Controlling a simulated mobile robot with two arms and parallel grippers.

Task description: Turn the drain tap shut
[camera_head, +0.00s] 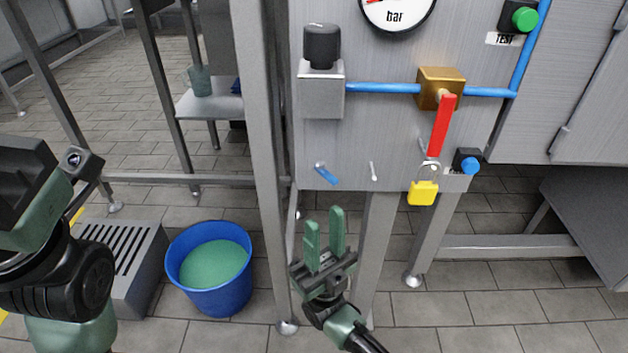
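My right gripper (324,218) points up in front of the stand's legs, with a gap between its two green fingers. It is open and empty, below the panel and touching nothing that I can see. A small blue lever (327,174) slants down to the right at the panel's lower edge, just above the fingertips. I cannot tell for sure whether it is the drain tap. A brass valve (428,84) on the blue pipe has a red handle (441,125) hanging nearly straight down. My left arm shows at the left edge, but no fingers of its gripper show.
A blue bucket (178,262) holding green liquid stands on the floor beside a slotted grey block (128,255). A yellow padlock (423,193) hangs below the red handle. A black knob (321,46) tops a grey block. A metal post (259,150) stands left of the panel.

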